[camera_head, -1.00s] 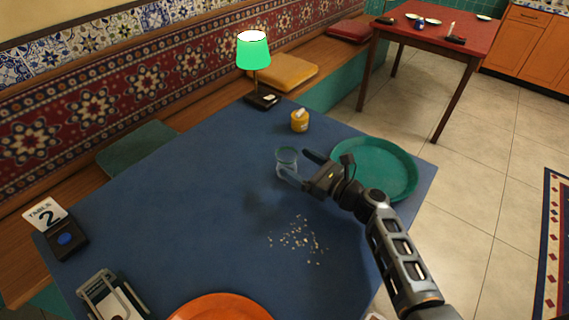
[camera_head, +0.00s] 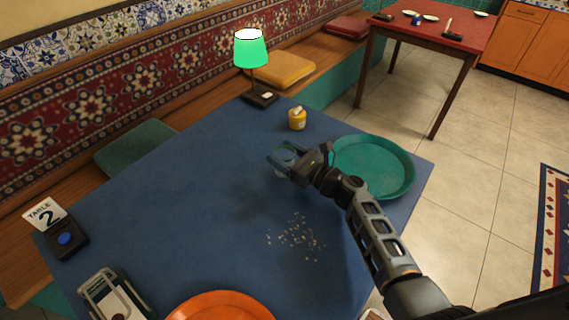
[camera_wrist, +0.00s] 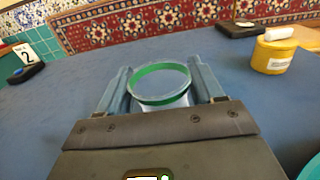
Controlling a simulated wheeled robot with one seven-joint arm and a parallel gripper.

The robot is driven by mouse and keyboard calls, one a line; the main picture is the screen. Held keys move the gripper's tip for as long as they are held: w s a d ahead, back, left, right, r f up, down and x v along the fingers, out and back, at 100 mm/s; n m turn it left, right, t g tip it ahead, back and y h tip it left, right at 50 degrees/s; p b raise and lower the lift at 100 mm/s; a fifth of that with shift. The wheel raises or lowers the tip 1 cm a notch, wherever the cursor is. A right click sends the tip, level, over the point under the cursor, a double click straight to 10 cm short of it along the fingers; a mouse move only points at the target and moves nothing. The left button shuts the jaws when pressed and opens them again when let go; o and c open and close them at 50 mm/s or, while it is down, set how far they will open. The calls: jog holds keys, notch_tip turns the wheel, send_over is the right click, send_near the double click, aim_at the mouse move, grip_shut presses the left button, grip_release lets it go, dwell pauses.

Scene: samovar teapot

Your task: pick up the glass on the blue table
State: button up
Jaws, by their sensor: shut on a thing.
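The glass (camera_wrist: 160,86) is clear with a green rim and stands on the blue table (camera_head: 170,200), near its right side. In the wrist view it sits between the two fingers of my gripper (camera_wrist: 165,88), one finger on each side. In the head view the glass (camera_head: 284,158) is partly hidden by my gripper (camera_head: 283,156). My gripper is shut on the glass. The lower part of the glass is hidden by my gripper in the wrist view, so I cannot tell whether it touches the table.
A teal tray (camera_head: 400,178) is close right of my gripper. A yellow pot (camera_head: 297,119) and a green lamp (camera_head: 251,50) stand behind. Crumbs (camera_head: 296,238) and an orange tray (camera_head: 220,304) are in front. The table's left middle is clear.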

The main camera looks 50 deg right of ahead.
jog(key=c, duration=0.4)
jog(key=shift+c, duration=0.2)
